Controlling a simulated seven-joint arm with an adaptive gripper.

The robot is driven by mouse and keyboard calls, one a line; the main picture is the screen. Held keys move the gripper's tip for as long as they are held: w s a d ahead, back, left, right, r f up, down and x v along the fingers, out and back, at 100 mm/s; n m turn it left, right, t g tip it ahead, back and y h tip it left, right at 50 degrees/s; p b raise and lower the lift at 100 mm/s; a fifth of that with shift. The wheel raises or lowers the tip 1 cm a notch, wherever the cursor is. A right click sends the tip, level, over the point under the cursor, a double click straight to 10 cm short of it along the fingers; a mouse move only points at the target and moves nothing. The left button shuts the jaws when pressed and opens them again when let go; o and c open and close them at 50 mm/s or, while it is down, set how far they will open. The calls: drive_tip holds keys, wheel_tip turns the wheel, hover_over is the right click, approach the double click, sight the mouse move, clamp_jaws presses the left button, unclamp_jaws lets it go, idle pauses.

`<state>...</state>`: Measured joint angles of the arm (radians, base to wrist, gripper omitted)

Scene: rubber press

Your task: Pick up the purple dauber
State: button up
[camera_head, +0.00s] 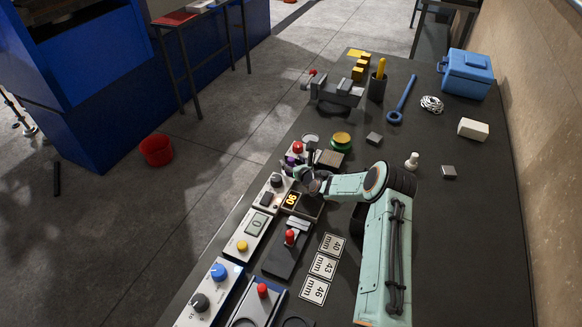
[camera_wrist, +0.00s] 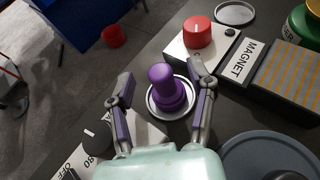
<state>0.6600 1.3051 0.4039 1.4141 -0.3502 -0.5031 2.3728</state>
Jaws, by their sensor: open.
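The purple dauber (camera_wrist: 167,88) stands upright in a round light dish (camera_wrist: 153,104) in the wrist view. It has a rounded knob above a wider base. My gripper (camera_wrist: 160,82) is open, with one finger on each side of the dauber. I see a gap between the dauber and the left finger; the right finger is close to it, and I cannot tell whether it touches. In the head view my gripper (camera_head: 303,170) is at the left edge of the bench, and the dauber is mostly hidden there by the gripper.
A box with a black knob (camera_wrist: 97,135) is by the left finger. A grey round plate (camera_wrist: 240,160) lies at lower right. A vise (camera_head: 335,92) stands farther along.

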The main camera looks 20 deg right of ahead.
clamp_jaws()
drive_tip(key=shift+r, duration=0.1)
